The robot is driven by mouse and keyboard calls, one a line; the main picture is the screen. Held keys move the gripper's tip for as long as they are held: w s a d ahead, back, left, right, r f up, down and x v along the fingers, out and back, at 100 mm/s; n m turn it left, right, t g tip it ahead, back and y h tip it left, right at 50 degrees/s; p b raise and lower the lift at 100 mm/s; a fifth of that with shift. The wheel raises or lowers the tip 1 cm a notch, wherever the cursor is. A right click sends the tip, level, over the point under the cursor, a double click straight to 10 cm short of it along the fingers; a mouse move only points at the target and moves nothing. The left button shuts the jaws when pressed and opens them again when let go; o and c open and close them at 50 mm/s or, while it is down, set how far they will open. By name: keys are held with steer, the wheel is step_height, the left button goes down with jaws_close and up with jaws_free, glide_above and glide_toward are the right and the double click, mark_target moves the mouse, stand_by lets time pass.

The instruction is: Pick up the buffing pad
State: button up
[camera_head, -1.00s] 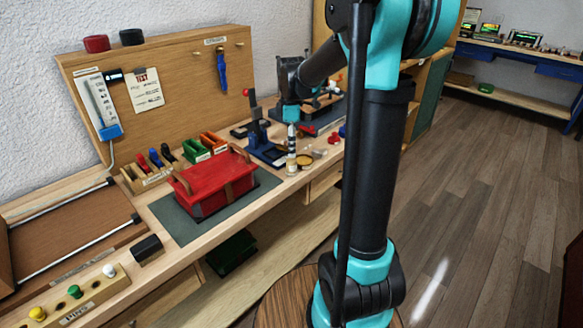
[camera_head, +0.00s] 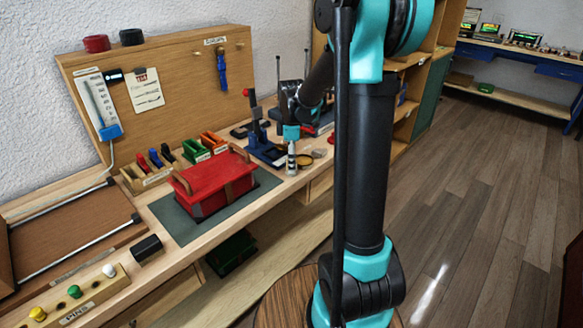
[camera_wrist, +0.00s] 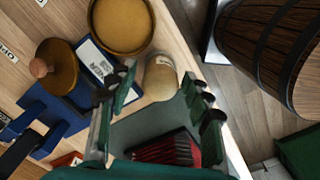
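My gripper (camera_wrist: 165,88) points down over the bench's front edge, its green fingers apart. A small cream, round-sided piece (camera_wrist: 160,75) with a printed label lies between the fingertips in the wrist view; I see no clear grip on it. In the head view my gripper (camera_head: 291,168) is low over the bench and hides most of this piece. A brown disc with a wooden knob (camera_wrist: 57,65) lies to the left in the wrist view. I cannot tell for sure which of these is the buffing pad.
A round tan dish (camera_wrist: 122,28) lies close by, also seen in the head view (camera_head: 305,160). A blue stand (camera_head: 266,150) is to the left. A red box (camera_head: 212,184) sits on a grey mat. A wooden barrel (camera_wrist: 268,50) stands beyond the bench edge.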

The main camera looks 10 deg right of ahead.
steer(key=c, duration=0.8)
steer(key=shift+o, duration=0.2)
steer(key=shift+r, duration=0.1)
step_height(320, 180, up, 20)
steer(key=o, duration=0.4)
steer(key=c, duration=0.4)
